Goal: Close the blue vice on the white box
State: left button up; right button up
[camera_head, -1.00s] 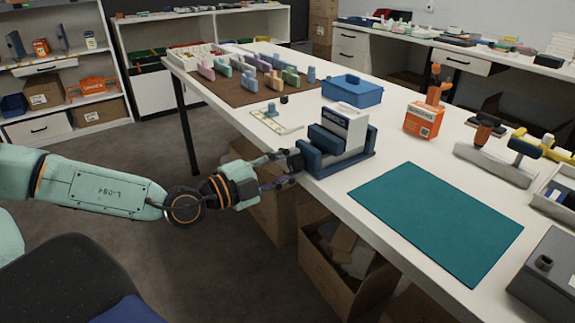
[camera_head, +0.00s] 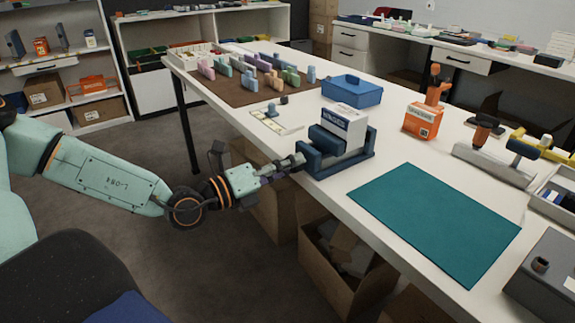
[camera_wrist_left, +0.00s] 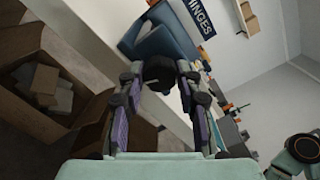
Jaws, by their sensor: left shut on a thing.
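The blue vice (camera_head: 349,158) stands at the near edge of the white table, and its body also shows in the wrist view (camera_wrist_left: 160,38). A white box (camera_head: 345,122) stands upright between its jaws; its dark label reading HINGES shows in the left wrist view (camera_wrist_left: 196,14). Whether the jaws press on the box I cannot tell. My left gripper (camera_head: 297,160) is at the vice's near end, beyond the table edge. In the wrist view its fingers (camera_wrist_left: 158,82) are shut around a dark round knob (camera_wrist_left: 158,68) on the vice. My right gripper is not in view.
A teal mat (camera_head: 435,222) lies right of the vice. Open cardboard cartons (camera_head: 340,262) stand below the table edge.

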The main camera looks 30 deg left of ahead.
pick_arm(q)
jog(key=shift+m+p, duration=1.35)
jog(key=shift+m, duration=11.45)
jog(key=o, duration=1.1)
jog(key=shift+o, duration=0.2)
